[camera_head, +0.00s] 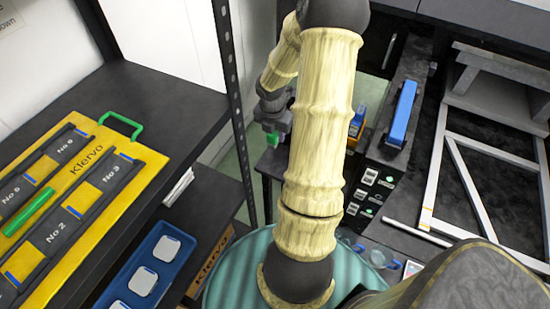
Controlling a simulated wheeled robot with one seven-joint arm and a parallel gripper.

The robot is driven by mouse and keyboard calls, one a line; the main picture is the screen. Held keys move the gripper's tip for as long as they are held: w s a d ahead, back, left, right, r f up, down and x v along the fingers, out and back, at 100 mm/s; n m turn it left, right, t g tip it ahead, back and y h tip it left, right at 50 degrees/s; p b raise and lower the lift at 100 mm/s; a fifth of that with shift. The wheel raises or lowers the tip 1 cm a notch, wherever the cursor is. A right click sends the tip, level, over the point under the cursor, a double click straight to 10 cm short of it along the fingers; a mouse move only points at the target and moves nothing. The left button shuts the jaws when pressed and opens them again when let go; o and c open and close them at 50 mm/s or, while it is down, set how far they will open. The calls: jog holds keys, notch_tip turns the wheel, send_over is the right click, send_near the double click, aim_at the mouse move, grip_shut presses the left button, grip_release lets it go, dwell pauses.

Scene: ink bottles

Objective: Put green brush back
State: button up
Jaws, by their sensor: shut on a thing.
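My gripper (274,118) is in the middle of the view, partly hidden behind my arm, in front of the gap between the dark shelf and the equipment. It points downward and is shut on a small green thing (272,138), which looks like the green brush; only a little of it shows. A yellow board (118,165) lies on the dark shelf at left, well apart from my gripper. It has dark strips labelled No 2, No 3, No 5 and No 6. A green cylinder (28,212) lies on it at the left, and a green handle (121,124) is at its far corner.
A blue tray (178,234) with several white-topped pieces sits on a lower shelf at left. A dark perforated post (232,90) stands between that shelf and my gripper. Dark equipment with a blue block (402,112) and a white frame (465,175) are at right.

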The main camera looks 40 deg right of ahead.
jog(key=b, duration=0.2)
send_over(276, 158)
jog(key=f, duration=0.6)
jog(key=shift+s+a, duration=0.15)
jog(key=shift+a, duration=0.15)
jog(key=shift+f+b, duration=0.9)
jog(key=shift+f, duration=0.95)
jog(key=shift+f, duration=0.15)
jog(key=o, duration=0.9)
jog(key=shift+o, duration=0.2)
jog(key=r+p, duration=0.1)
jog(key=r, duration=0.3)
jog(key=a+r+p, duration=0.1)
jog(key=r+p, duration=0.1)
jog(key=r, duration=0.2)
jog(key=r+p, duration=0.1)
jog(key=r, duration=0.3)
jog(key=shift+s+a+r+p, duration=0.15)
jog(key=shift+s+p, duration=0.15)
